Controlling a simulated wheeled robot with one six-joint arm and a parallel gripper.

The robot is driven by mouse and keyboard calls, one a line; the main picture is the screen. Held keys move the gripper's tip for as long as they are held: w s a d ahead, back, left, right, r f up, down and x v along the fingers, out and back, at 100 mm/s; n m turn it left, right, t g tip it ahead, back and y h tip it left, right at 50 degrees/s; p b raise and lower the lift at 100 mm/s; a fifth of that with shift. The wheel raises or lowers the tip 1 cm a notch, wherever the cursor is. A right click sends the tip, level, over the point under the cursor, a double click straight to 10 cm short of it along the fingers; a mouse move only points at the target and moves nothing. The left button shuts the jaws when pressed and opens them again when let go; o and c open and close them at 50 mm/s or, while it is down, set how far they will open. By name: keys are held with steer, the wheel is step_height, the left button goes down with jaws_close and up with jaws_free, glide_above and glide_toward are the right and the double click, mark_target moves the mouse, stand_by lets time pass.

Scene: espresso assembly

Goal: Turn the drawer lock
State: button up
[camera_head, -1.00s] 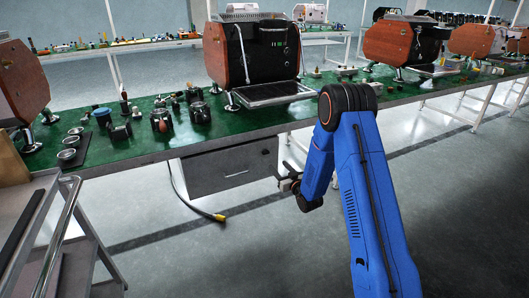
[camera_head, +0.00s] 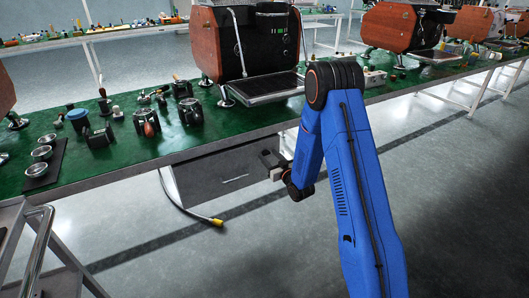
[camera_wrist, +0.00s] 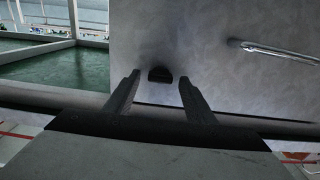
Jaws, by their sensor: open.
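The drawer front (camera_head: 212,180) hangs under the green bench and looks closed. In the wrist view, its pale face (camera_wrist: 220,75) fills the middle and right. The drawer lock (camera_wrist: 160,74) is a small dark rounded piece on that face. My gripper (camera_wrist: 158,82) is open, with one finger on each side of the lock in the picture. I cannot tell how far the fingertips are from the face or whether they touch the lock. In the head view, my gripper (camera_head: 269,164) is at the drawer's right side, partly hidden by my blue arm.
A metal bar handle (camera_wrist: 275,50) sits right of the lock. The bench edge (camera_head: 165,158) runs above the drawer. A black hose (camera_head: 183,208) with a yellow tip hangs left of it. A grey cart (camera_head: 40,250) stands at the lower left. The floor at right is clear.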

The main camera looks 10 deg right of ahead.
steer(key=shift+w+a, duration=0.15)
steer(key=shift+w, duration=0.2)
steer(key=c, duration=1)
steer(key=shift+c, duration=0.2)
